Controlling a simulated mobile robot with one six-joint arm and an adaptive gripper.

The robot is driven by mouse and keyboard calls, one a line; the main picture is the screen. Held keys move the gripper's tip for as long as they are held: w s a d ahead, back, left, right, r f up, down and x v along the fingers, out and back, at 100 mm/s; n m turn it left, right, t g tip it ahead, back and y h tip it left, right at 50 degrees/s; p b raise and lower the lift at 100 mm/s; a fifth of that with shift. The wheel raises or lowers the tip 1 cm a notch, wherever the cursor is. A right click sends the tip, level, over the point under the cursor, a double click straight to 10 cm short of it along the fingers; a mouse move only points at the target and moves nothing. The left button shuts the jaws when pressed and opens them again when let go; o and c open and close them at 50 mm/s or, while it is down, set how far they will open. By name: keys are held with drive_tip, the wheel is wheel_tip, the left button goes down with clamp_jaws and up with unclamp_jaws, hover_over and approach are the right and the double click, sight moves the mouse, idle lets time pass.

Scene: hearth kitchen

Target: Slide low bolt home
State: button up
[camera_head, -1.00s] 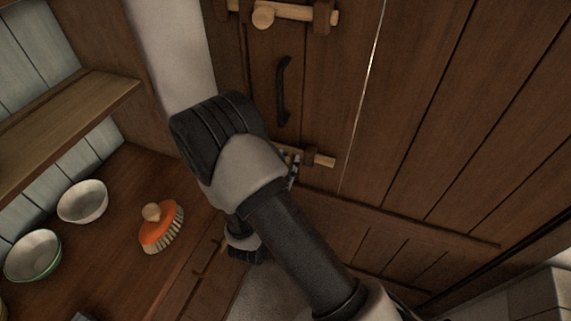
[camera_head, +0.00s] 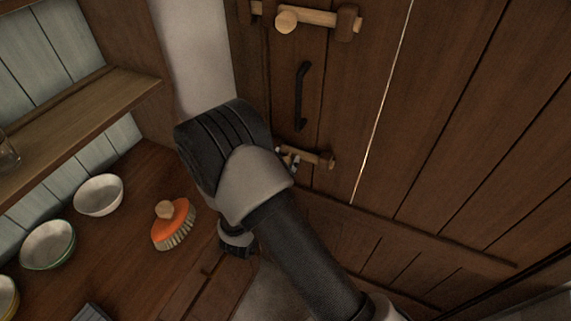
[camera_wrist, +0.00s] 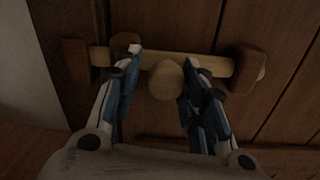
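The low bolt, a pale wooden rod (camera_wrist: 212,68), lies across the dark wood door and passes through the right bracket (camera_wrist: 247,66). A short stub shows past that bracket. Its left end is at or just inside the left bracket (camera_wrist: 76,62); how deep I cannot tell. My gripper (camera_wrist: 160,66) is open around the bolt's round knob (camera_wrist: 166,80). The right finger is close to the knob, perhaps touching; there is a gap to the left finger. In the head view the low bolt (camera_head: 312,155) shows right of my wrist, which hides its left part.
A black handle (camera_head: 300,96) and an upper bolt with a knob (camera_head: 287,21) are above. On the left counter are an orange brush (camera_head: 173,222) and white bowls (camera_head: 98,195), below a wooden shelf (camera_head: 80,110).

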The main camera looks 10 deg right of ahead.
drive_tip(key=shift+o, duration=1)
drive_tip(key=v, duration=1.2)
